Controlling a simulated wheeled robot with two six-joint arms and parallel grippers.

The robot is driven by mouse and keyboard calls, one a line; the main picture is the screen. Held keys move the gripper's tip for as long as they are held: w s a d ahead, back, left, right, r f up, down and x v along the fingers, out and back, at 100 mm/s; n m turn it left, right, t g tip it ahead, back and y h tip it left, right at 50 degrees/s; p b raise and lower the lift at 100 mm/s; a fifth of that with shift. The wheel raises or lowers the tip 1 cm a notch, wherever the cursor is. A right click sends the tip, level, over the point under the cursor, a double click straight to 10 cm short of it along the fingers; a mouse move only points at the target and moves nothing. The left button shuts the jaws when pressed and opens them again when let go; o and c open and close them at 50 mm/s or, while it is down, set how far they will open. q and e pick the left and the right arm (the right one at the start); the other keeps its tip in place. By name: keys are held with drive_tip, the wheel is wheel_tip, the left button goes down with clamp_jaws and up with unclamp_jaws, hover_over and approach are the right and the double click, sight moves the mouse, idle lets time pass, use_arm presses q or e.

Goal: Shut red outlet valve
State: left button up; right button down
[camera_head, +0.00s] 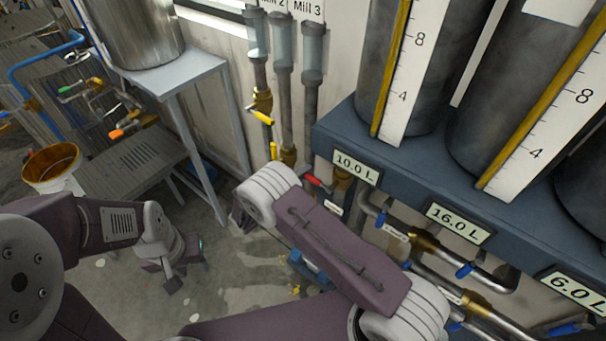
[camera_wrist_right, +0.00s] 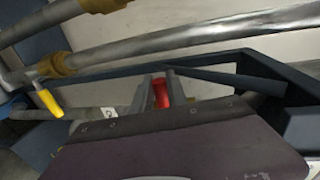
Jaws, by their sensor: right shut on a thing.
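In the head view a red valve handle (camera_head: 318,183) shows on the lower piping, just right of my right arm's wrist joint. In the right wrist view a red handle (camera_wrist_right: 161,93) stands between the fingertips of my right gripper (camera_wrist_right: 163,88), which is shut on it. I cannot tell whether both views show the same handle. In the head view my right arm hides its own gripper. My left gripper (camera_head: 172,268) hangs over the floor at the left, away from the valves; I cannot make out its jaw opening.
Yellow-handled valves (camera_head: 263,117) sit on the wall pipes. Blue-handled valves (camera_head: 465,269) line the pipes under the tank shelf (camera_head: 400,190). A metal table (camera_head: 185,72) and a yellow bucket (camera_head: 52,165) stand at the left. The right wrist view shows a yellow handle (camera_wrist_right: 48,102) and silver pipes (camera_wrist_right: 210,40).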

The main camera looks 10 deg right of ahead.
drive_tip(key=shift+d+f, duration=0.1)
drive_tip(key=shift+f, duration=0.05)
drive_tip(key=c, duration=1.5)
unclamp_jaws()
drive_tip(key=shift+o, duration=1)
drive_tip(key=shift+d, duration=0.1)
drive_tip(key=b+v, duration=0.2)
drive_tip(key=v, duration=0.7)
drive_tip(key=shift+w, duration=0.1)
